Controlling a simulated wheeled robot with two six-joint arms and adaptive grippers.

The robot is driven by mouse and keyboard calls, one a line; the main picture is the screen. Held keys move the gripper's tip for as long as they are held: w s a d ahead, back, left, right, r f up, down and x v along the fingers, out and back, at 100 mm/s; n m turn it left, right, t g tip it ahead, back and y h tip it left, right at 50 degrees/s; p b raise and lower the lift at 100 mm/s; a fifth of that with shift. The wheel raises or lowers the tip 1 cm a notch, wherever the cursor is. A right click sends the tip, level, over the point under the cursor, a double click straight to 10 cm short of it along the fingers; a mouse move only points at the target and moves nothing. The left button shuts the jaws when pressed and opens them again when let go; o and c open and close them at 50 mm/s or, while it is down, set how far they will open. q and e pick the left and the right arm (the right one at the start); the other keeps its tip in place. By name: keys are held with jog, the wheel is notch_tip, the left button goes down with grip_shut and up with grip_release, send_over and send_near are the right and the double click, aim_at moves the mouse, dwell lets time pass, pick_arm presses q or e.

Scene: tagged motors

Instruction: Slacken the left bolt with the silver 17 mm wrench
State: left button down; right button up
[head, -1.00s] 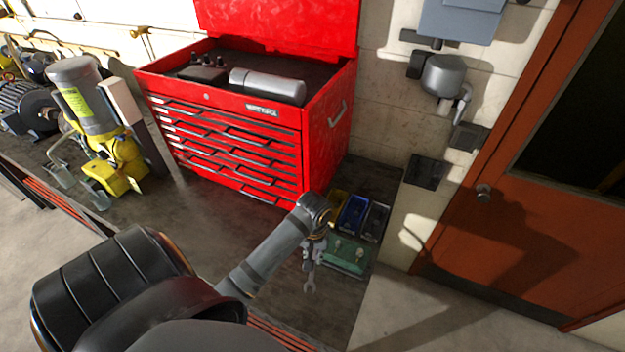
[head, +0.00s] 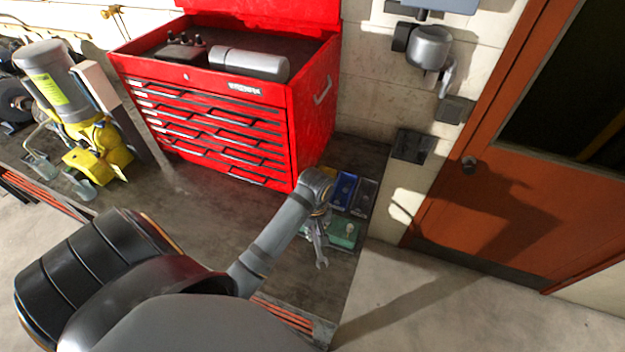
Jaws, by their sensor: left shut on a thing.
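My left gripper (head: 317,214) is over the right end of the bench and shut on a silver wrench (head: 320,250). The wrench hangs down from the fingers with its open end lowest, above the bench top. Its size marking is too small to read. A green tray (head: 345,231) lies just right of the gripper, with small pale pieces on it that I cannot identify. No bolt can be made out clearly. A grey and yellow machine (head: 80,130) with a yellow label stands at the far left. My right gripper is not in view.
A red tool chest (head: 225,130) with its lid up stands at the back of the bench (head: 215,205). Blue (head: 343,190) and dark (head: 364,198) bins sit behind the green tray. An orange door (head: 500,200) is at the right. The bench middle is clear.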

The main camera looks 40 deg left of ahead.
pick_arm(q)
jog(key=shift+w+d+n, duration=0.5)
jog(key=shift+w+n, duration=0.2)
jog(key=shift+n, duration=0.3)
jog(key=shift+w+d+n, duration=0.35)
jog(key=shift+w+n, duration=0.35)
jog(key=shift+n, duration=0.3)
jog(key=shift+s+a+m, duration=0.1)
jog(key=shift+s+m, duration=0.15)
jog(key=shift+m, duration=0.05)
jog(key=shift+r, duration=0.8)
